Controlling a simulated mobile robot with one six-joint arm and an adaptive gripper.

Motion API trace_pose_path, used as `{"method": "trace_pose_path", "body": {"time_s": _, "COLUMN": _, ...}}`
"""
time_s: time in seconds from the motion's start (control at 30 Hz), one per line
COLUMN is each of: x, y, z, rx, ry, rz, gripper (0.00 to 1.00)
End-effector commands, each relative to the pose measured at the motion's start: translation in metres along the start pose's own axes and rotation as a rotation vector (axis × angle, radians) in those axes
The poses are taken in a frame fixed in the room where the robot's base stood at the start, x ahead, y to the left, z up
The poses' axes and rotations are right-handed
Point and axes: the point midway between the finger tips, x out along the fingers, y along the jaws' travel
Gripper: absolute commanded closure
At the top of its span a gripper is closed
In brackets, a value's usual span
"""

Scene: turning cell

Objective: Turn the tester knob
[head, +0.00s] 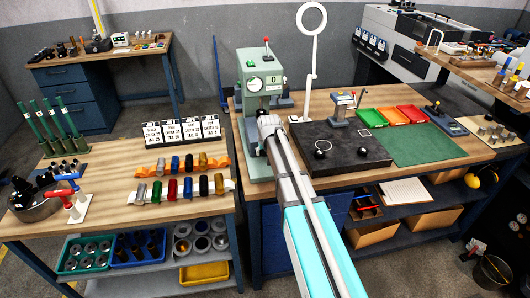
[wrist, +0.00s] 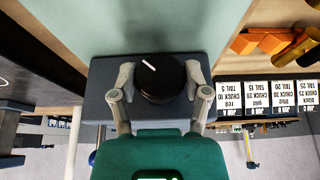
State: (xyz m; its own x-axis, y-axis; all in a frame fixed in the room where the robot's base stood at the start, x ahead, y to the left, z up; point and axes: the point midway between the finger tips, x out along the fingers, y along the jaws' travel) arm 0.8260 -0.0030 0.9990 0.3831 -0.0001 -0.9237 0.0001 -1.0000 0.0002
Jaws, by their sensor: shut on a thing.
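The tester (head: 250,85) is a pale green upright machine on the wooden bench, with a dial, a small display reading 0 and a red-tipped lever on top. Its knob (wrist: 160,78) is round and black with a white pointer line, set on a dark grey block (wrist: 100,98). The line points to the upper left in the wrist view. My gripper (wrist: 160,74) has one grey finger on each side of the knob and is shut on it. In the head view my arm reaches the tester's front and hides the knob.
Right of the tester lie a black slab (head: 345,155), a green mat (head: 420,146) and green, orange and red trays (head: 405,112). A white ring on a stand (head: 310,60) rises behind my arm. On the left bench are lettered cards (head: 183,132) and rows of coloured cylinders (head: 185,188).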

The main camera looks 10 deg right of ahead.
Motion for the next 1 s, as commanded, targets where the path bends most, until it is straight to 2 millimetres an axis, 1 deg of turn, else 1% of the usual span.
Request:
{"method": "trace_pose_path", "body": {"time_s": 0.27, "x": 0.0006, "y": 0.0007, "z": 0.0005, "rx": 0.025, "ry": -0.002, "rz": -0.057, "gripper": 0.86}}
{"method": "trace_pose_path", "body": {"time_s": 0.7, "x": 0.0012, "y": 0.0016, "z": 0.0010, "rx": 0.107, "ry": -0.003, "rz": -0.257, "gripper": 0.86}}
{"method": "trace_pose_path", "body": {"time_s": 1.0, "x": 0.0003, "y": 0.0008, "z": 0.0008, "rx": 0.114, "ry": -0.002, "rz": -0.276, "gripper": 0.86}}
